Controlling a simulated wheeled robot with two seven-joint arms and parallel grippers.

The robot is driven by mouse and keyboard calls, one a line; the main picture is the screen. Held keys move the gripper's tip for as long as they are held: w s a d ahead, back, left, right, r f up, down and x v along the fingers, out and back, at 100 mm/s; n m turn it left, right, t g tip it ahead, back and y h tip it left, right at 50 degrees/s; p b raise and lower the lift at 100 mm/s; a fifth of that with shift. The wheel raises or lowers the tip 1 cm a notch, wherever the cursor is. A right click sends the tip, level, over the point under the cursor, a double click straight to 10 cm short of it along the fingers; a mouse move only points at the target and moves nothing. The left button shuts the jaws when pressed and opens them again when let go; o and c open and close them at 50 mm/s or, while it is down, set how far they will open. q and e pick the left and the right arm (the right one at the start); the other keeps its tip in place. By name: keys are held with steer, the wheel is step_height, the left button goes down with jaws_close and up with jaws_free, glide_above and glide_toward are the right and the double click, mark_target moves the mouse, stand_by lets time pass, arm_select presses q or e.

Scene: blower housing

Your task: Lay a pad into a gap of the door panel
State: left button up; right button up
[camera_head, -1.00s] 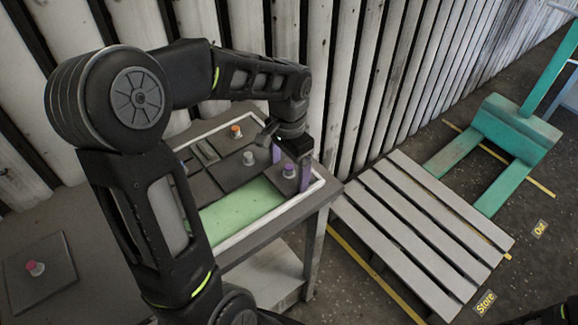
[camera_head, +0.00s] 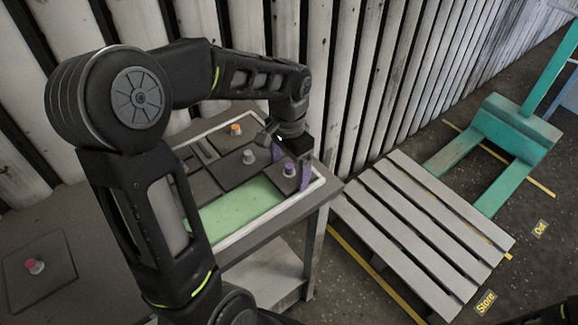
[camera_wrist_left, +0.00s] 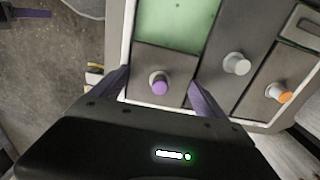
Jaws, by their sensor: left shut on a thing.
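The door panel (camera_head: 319,184) is a tray-like frame with a pale rim on a grey table. Its bare green floor (camera_head: 240,204) shows as a gap along the near side. A small dark pad with a purple knob (camera_head: 289,170) is at the panel's right end, beside the green gap. My left gripper (camera_head: 292,173) has its purple fingers on both sides of this pad and is shut on it. The wrist view shows the knob (camera_wrist_left: 159,84) between the fingers; whether the pad rests fully flat is unclear. A purple finger of my right gripper (camera_wrist_left: 30,13) shows at that view's edge.
Pads with a grey knob (camera_head: 249,157) and an orange knob (camera_head: 235,129) lie in the panel. A square pad with a red knob (camera_head: 35,266) lies on the table at left. A corrugated wall stands behind; a pallet (camera_head: 425,235) is at right.

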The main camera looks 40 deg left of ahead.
arm_select(q)
steer(key=shift+s+d+f, duration=0.1)
steer(key=shift+s+f, duration=0.1)
steer(key=shift+f, duration=0.2)
steer(key=o, duration=1.2)
steer(key=shift+s, duration=0.1)
steer(key=shift+o, duration=0.2)
steer(key=shift+c, duration=0.6)
steer(key=shift+o, duration=0.6)
steer(key=r+p, duration=0.3)
steer(key=r, duration=0.2)
steer(key=r+p, duration=0.2)
steer(key=shift+w+r+p, duration=0.2)
steer(key=shift+w+p, duration=0.05)
steer(key=shift+p, duration=0.05)
